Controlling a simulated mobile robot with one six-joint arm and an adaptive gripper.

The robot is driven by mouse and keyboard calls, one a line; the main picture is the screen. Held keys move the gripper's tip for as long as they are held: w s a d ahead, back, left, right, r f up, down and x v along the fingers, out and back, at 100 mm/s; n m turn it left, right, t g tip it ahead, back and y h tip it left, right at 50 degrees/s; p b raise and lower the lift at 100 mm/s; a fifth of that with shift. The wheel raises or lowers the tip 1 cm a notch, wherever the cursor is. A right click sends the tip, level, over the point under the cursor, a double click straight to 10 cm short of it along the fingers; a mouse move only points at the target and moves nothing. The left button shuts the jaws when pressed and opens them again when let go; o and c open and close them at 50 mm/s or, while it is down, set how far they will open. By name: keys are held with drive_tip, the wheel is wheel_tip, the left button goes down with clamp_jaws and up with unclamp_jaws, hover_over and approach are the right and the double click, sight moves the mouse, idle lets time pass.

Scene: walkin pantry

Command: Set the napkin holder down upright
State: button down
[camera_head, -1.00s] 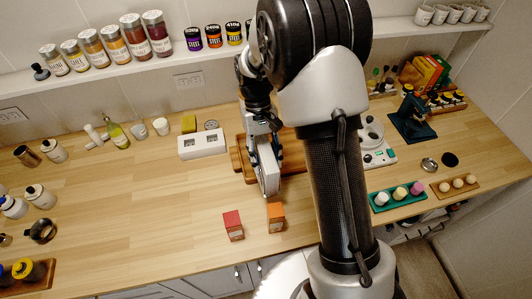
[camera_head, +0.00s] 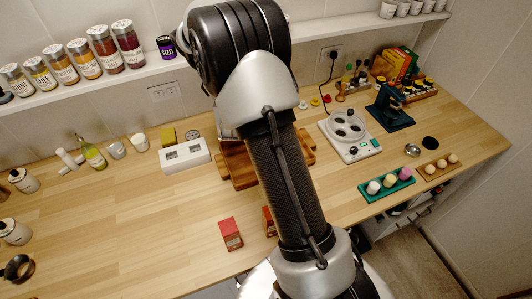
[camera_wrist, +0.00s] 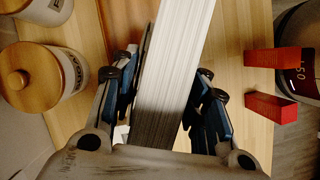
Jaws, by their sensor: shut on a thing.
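The napkin holder (camera_wrist: 172,72) shows in the wrist view as a thick stack of white napkin edges with a dark plate along its left side. My gripper (camera_wrist: 165,88) is shut on it, with blue-and-black fingers on both sides. The stack runs from the palm toward the top of the picture, over the wooden counter (camera_wrist: 125,20). I cannot tell whether its base touches the counter. In the head view my arm hides both the gripper and the holder.
Two red boxes (camera_head: 231,234) (camera_head: 268,221) stand near the counter's front. Lidded canisters (camera_wrist: 43,78) are left in the wrist view. The counter's left-middle (camera_head: 130,220) is clear.

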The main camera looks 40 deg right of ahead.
drive_tip(key=w+d+r+n+t+p, duration=0.1)
drive_tip(key=w+d+r+n+t, duration=0.1)
drive_tip(key=d+r+n, duration=0.35)
drive_tip(key=shift+m+h, duration=0.3)
drive_tip(key=shift+m, duration=0.25)
drive_tip(key=a+b+x, duration=0.1)
drive_tip(key=x, duration=0.5)
drive_tip(key=a+f+b+x, duration=0.1)
drive_tip(key=b+x, duration=0.1)
drive_tip(key=x, duration=0.4)
drive_tip(key=w+a+b+x, duration=0.1)
drive_tip(key=a+b+x, duration=0.1)
drive_tip(key=x, duration=0.4)
drive_tip(key=shift+d+f, duration=0.1)
drive_tip(key=shift+f, duration=0.55)
drive_tip(key=shift+s+f, duration=0.1)
drive_tip(key=shift+f, duration=0.05)
drive_tip(key=c, duration=0.9)
unclamp_jaws()
drive_tip(key=shift+c, duration=0.2)
